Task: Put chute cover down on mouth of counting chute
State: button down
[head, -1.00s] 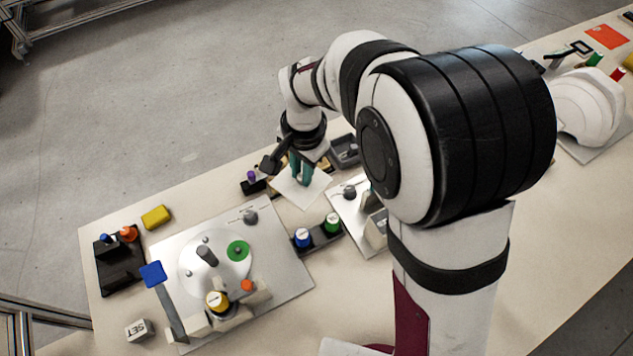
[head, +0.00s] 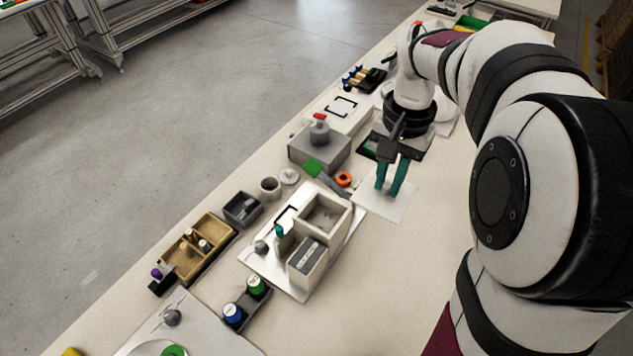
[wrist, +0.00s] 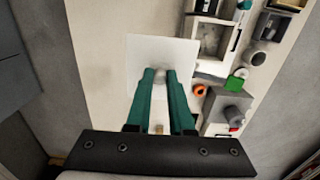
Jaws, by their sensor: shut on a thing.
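The chute cover appears to be the thin white square plate (head: 388,206); it also shows in the wrist view (wrist: 150,48). My gripper (head: 388,192) has teal fingers and is shut on the plate near its middle, on what looks like a small pale knob (wrist: 158,74). The fingers hide most of the grip. The plate looks held flat; its height above the table is unclear. What looks like the counting chute is a beige box with an open square mouth (head: 347,212), on a white base plate. It stands left of my gripper in the head view, clear of the cover.
A grey block with a red-topped knob (head: 319,148), a green square (head: 313,168) and an orange ring (head: 344,179) lie near the chute. Table right of the chute is bare.

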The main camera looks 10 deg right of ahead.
jog(key=shift+w+a+f, duration=0.95)
jog(key=shift+a+f, duration=0.65)
jog(key=shift+f, duration=0.2)
jog(key=shift+w+a+f, duration=0.95)
jog(key=shift+a+f, duration=0.65)
jog(key=shift+f, duration=0.25)
jog(key=shift+w+a+f, duration=0.95)
jog(key=shift+a+f, duration=0.65)
jog(key=shift+f, duration=0.2)
jog(key=c, duration=0.8)
grip_release()
jog(key=shift+f, duration=0.1)
notch_tip(320, 180, up, 12)
jog(key=s+a+f+n, duration=0.1)
jog(key=s, duration=1.2)
jog(key=s+a+f+n+y, duration=0.1)
jog(key=s+a+f+n, duration=0.1)
jog(key=s, duration=1)
jog(key=shift+s+y, duration=0.3)
jog(key=shift+s, duration=0.1)
